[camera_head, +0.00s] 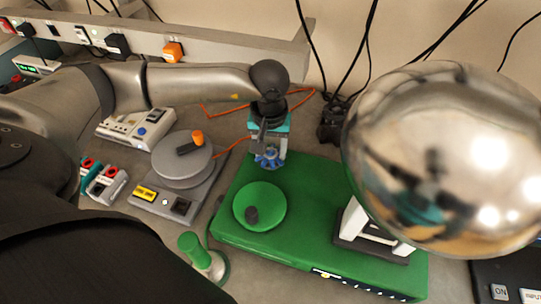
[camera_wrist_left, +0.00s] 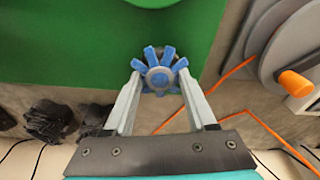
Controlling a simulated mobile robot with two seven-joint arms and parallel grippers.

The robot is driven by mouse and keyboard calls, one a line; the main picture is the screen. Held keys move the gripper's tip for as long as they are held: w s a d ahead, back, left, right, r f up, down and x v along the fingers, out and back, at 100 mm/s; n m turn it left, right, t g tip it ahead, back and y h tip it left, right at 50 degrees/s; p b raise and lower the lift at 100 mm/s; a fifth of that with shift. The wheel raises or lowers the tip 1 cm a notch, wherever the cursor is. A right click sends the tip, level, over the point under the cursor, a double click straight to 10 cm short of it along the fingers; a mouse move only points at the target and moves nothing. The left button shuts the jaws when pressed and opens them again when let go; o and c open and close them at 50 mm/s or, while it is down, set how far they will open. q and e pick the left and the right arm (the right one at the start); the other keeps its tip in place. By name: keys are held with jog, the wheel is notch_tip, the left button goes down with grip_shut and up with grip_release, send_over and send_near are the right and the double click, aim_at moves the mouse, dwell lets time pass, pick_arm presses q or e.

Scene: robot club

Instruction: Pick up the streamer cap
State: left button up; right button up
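The blue star-shaped piece with several prongs, which I take for the streamer cap (camera_head: 267,159), sits at the back left edge of the green base (camera_head: 310,250). It also shows in the left wrist view (camera_wrist_left: 160,76). My left gripper (camera_head: 268,150) points down at it from above. My right gripper is not in view.
A big shiny metal sphere (camera_head: 445,155) rises over the right of the green base. A green dish (camera_head: 259,206) lies in front of the cap. A grey disc device (camera_head: 183,158) stands to the left, with an orange wire. Black cables hang at the back wall.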

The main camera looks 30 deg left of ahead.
pick_arm(q)
grip_shut()
dwell(0.4)
